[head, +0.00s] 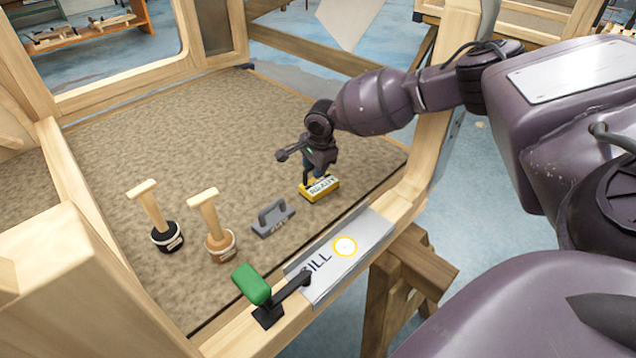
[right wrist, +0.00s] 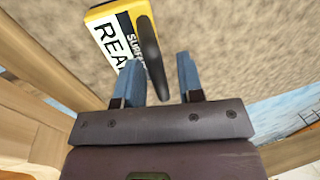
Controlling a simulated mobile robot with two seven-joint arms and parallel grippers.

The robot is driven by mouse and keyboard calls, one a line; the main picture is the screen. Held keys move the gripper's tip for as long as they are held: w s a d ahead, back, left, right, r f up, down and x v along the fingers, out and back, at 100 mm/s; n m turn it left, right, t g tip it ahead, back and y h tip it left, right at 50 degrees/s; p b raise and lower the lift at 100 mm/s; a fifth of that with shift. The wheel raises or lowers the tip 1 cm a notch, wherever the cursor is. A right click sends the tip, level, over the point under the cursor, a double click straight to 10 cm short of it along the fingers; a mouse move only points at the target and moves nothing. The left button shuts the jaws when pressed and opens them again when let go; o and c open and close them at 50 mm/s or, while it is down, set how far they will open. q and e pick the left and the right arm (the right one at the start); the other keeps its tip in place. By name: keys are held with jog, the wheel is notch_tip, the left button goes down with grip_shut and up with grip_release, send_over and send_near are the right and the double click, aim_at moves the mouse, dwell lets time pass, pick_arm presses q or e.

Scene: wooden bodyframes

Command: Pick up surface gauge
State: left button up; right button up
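The surface gauge is a yellow block (head: 320,190) with a white label and an upright dark handle, standing on the brown carpeted floor of the wooden frame. My right gripper (head: 314,172) is right above it and hides its handle in the head view. In the right wrist view the yellow block (right wrist: 108,42) is at the top left, with label text partly readable. The dark handle reaches down toward the gap between the blue fingers of my right gripper (right wrist: 160,80). The fingers are apart, and the handle is nearer the left one. My left gripper is not in view.
A grey block with a handle (head: 273,217) stands to the left of the gauge. Two wooden-handled tools (head: 217,243) (head: 165,236) stand farther left. A metal sill plate (head: 343,250) and a green-handled clamp (head: 252,284) are on the front rail. The carpet behind is clear.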

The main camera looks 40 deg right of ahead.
grip_shut()
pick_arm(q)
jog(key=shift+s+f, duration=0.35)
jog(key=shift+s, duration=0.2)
